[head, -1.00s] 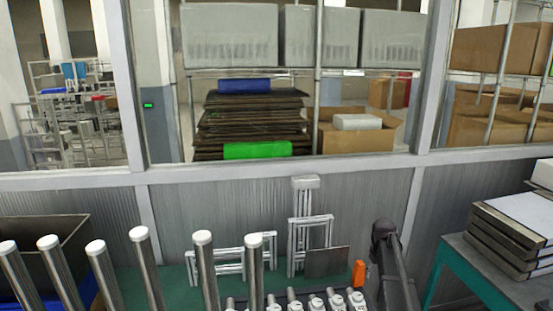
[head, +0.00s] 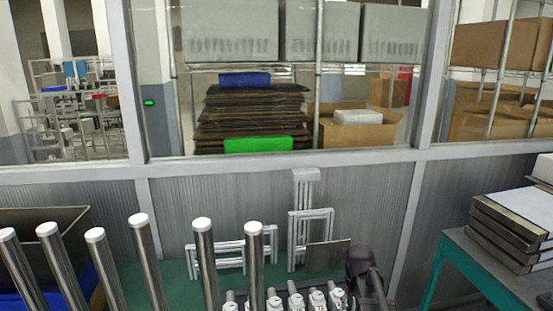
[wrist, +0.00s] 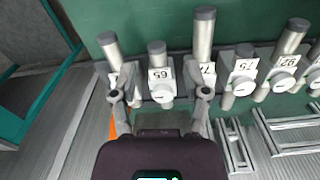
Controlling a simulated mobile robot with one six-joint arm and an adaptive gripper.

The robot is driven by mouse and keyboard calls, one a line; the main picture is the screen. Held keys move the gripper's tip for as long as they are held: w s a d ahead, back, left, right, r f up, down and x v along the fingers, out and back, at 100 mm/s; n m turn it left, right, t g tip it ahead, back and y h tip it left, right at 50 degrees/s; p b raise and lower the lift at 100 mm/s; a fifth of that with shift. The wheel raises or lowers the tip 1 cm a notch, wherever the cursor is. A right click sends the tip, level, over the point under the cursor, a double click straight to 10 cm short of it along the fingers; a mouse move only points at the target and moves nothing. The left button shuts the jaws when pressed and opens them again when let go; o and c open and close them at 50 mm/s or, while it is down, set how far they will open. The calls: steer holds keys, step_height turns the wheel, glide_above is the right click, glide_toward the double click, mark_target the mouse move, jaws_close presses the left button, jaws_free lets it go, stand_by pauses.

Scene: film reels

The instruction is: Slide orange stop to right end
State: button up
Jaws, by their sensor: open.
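The orange stop shows only as a narrow orange strip (wrist: 121,121) beside and partly behind the left finger in the wrist view. Most of it is hidden, and I cannot tell whether the finger touches it. My gripper (wrist: 160,94) is open, its two fingers spread apart with nothing seen held between them. A labelled post unit marked 65 (wrist: 161,74) stands between and beyond the fingertips. In the head view the dark end of my arm (head: 366,274) is at the right end of the row of white units, and the stop is not visible there.
Several metal posts with light caps (head: 203,224) stand at the left and middle. White frames (head: 310,235) and a grey plate (head: 327,255) lean by the ribbed wall. A teal table (head: 480,262) with stacked flat cases (head: 510,222) is at the right.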

steer(key=s+a+f+b, duration=0.1)
steer(key=s+a+f, duration=0.1)
steer(key=s+a, duration=0.4)
steer(key=s, duration=0.5)
steer(key=shift+a+m, duration=0.2)
steer(key=shift+m, duration=0.2)
stand_by(1.5)
